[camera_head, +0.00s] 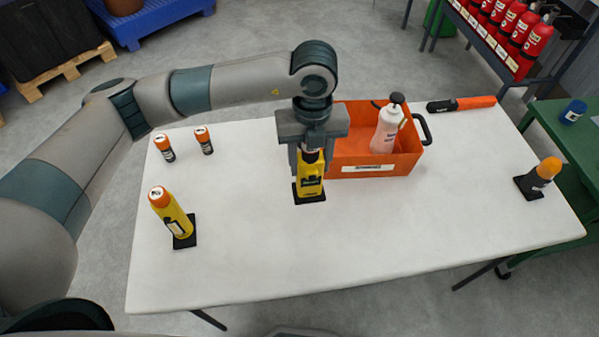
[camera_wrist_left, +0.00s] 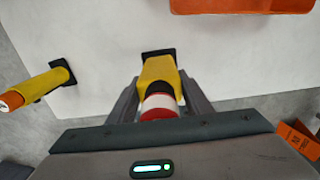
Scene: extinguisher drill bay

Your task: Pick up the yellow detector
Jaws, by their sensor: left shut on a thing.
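The yellow detector (camera_head: 311,183) stands upright on a black square base near the middle of the white table, just left of the orange bin. My left gripper (camera_head: 310,158) comes down on it from above and is shut around its upper part. In the left wrist view the detector (camera_wrist_left: 160,75) sits between the two fingers (camera_wrist_left: 160,95), with a red and white top facing the camera. The detector's base appears to rest on the table, though I cannot tell whether it is slightly lifted. My right gripper is not in view.
An orange bin (camera_head: 345,158) holding a white bottle (camera_head: 386,132) stands close right of my left gripper. A yellow cylinder with an orange cap (camera_head: 172,213) stands at left. Two small orange-topped canisters (camera_head: 164,147) are at back left. The front of the table (camera_head: 330,255) is clear.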

